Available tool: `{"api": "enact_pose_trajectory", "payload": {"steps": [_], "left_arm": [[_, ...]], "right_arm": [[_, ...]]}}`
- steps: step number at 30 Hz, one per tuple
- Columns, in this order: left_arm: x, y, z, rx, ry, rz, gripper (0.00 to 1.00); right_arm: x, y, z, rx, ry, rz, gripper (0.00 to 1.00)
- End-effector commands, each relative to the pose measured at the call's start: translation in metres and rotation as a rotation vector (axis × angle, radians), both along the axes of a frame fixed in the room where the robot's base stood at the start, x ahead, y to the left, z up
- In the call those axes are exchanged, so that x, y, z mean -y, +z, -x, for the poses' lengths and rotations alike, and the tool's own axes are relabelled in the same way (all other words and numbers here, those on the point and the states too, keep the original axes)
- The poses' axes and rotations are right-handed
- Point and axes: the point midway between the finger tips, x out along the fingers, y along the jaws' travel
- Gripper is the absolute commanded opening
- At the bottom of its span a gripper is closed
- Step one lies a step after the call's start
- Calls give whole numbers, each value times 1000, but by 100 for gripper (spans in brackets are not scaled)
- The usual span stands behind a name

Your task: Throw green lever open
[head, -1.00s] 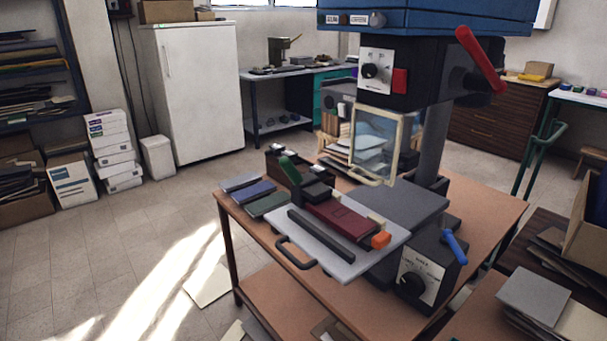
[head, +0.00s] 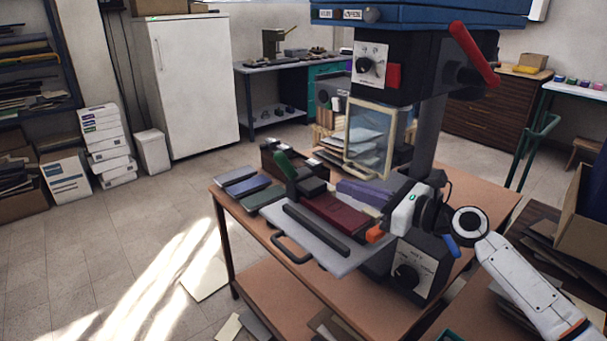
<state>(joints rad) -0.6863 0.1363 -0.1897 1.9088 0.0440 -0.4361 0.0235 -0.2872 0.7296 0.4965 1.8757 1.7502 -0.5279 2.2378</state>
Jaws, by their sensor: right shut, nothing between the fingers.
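The green lever (head: 284,165) stands tilted up at the left end of the clamp on the press's pale sliding tray (head: 345,263). A dark red cover (head: 337,214) lies in the clamp beside a black bar (head: 316,229). An orange knob (head: 375,233) sits at the clamp's right end. My right gripper (head: 388,219) is at the tray's right end, close to the orange knob and well right of the green lever. It is shut and empty; its fingertips are hard to make out. My left gripper is out of view.
The press head (head: 415,75), with a red lever (head: 474,54) and a clear guard (head: 371,139), stands above the tray. A control box (head: 413,268) with a blue lever (head: 451,246) is below my right wrist. Several covers (head: 249,187) lie at the table's left edge.

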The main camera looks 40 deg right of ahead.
Motion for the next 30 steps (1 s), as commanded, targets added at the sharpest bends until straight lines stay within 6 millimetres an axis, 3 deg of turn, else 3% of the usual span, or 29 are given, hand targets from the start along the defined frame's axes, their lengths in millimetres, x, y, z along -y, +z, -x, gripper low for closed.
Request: {"api": "enact_pose_trajectory", "payload": {"steps": [14, 30], "left_arm": [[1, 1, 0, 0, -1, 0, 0], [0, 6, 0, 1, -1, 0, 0]], "right_arm": [[0, 1, -7, -2, -5, -22, 0], [-24, -2, -94, 1, -6, -20, 0]]}}
